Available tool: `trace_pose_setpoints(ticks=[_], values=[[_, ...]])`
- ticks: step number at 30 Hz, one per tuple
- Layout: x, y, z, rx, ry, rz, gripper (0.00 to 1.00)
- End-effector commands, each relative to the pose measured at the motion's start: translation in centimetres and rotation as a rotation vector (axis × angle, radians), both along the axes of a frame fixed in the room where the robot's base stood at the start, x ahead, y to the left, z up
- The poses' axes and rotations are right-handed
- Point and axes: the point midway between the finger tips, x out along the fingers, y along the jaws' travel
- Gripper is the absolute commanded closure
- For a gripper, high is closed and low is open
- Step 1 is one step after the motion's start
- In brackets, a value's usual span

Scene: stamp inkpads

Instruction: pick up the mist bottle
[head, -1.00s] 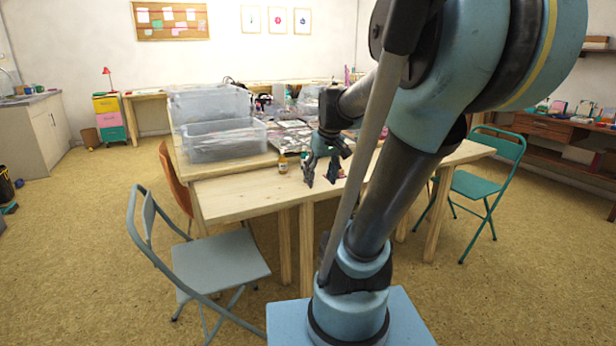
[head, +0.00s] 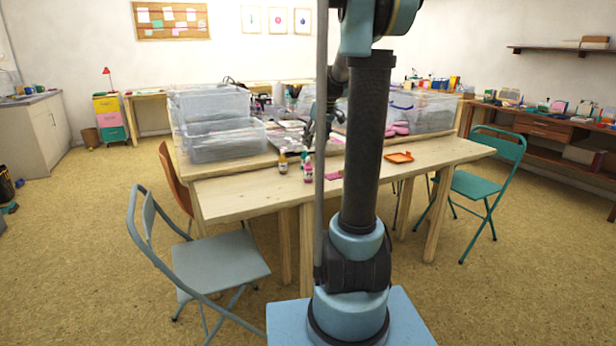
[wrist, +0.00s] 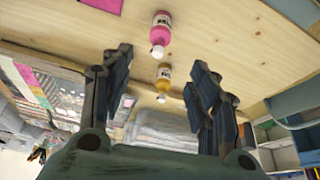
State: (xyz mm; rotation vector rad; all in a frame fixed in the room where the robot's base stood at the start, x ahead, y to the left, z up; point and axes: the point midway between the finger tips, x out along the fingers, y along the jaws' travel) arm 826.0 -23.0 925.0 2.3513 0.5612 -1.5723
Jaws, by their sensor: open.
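Two small bottles stand on the near wooden table (head: 240,200). One is an amber bottle (head: 283,163) with a pale cap. The other is a pink bottle (head: 307,172) just right of it. I cannot tell for sure which one is the mist bottle. In the wrist view the pink bottle (wrist: 162,30) lies beyond my fingertips, and the amber bottle (wrist: 163,78) shows in the gap between them. My gripper (wrist: 160,62) is open and empty, apart from both bottles. In the head view my gripper (head: 320,138) hangs above the table behind the bottles, partly hidden by my arm.
Clear plastic bins (head: 225,143) stand on the table behind, at left. More clear bins (head: 432,115) stand at right. An orange tray (head: 399,157) lies on the near table. A grey folding chair (head: 215,262) and a teal one (head: 480,187) flank it. The table's left part is clear.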

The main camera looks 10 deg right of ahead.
Motion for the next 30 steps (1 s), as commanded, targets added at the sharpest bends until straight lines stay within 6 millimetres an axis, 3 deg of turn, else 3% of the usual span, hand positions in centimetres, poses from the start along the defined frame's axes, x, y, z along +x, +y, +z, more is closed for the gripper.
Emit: trace_pose_setpoints(ticks=[18, 30], values=[[3.4, 1.7, -9.1, -0.001, 0.000, 0.000, 0.45], [4.3, 2.1, -11.5, -0.001, 0.000, 0.000, 0.45]])
